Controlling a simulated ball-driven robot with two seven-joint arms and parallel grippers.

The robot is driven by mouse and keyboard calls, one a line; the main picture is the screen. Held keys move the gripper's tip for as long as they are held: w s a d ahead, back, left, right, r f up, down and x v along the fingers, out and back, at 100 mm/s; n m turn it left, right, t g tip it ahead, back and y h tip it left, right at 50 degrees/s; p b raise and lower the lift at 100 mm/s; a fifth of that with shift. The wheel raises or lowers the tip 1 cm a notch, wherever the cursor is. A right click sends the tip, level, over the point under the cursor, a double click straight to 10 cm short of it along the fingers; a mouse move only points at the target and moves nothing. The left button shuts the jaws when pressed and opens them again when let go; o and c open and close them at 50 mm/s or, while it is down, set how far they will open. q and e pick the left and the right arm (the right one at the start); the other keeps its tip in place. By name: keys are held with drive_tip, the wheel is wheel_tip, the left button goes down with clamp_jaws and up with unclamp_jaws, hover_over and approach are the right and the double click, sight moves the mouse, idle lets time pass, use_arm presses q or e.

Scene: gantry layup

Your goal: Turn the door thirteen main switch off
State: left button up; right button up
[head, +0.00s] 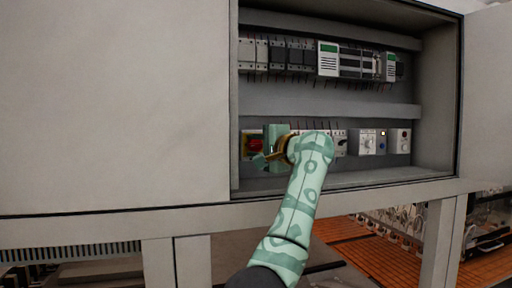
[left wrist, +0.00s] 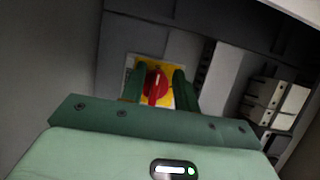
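The main switch is a red rotary knob on a yellow plate, at the lower left inside the open cabinet in the head view (head: 254,145). In the left wrist view the red knob (left wrist: 155,84) sits between my two green fingers, its grip bar pointing roughly up and down in the picture. My left gripper (head: 262,158) is at the switch in the head view and partly covers it. In the left wrist view the left gripper's fingers (left wrist: 157,88) stand apart on either side of the knob, with gaps showing. Whether they touch it cannot be told. My right gripper is not in view.
The grey cabinet (head: 345,188) has a left wall edge close to the switch. Breakers and modules (head: 275,54) line the upper rail. A control box with knobs (head: 367,142) is on the lower rail, right of my arm. An open door (head: 490,90) stands at right.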

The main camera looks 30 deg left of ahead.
use_arm(q)
drive_tip(key=shift+w+a+f, duration=0.1)
drive_tip(key=shift+a+f, duration=0.05)
drive_tip(key=shift+f, duration=0.05)
drive_tip(key=shift+d, duration=0.25)
drive_tip(key=b+v, duration=0.5)
drive_tip(key=v, duration=1)
drive_tip(key=shift+s+d+r, duration=0.15)
drive_tip(key=shift+s+d, duration=0.1)
drive_tip(key=shift+d, duration=0.1)
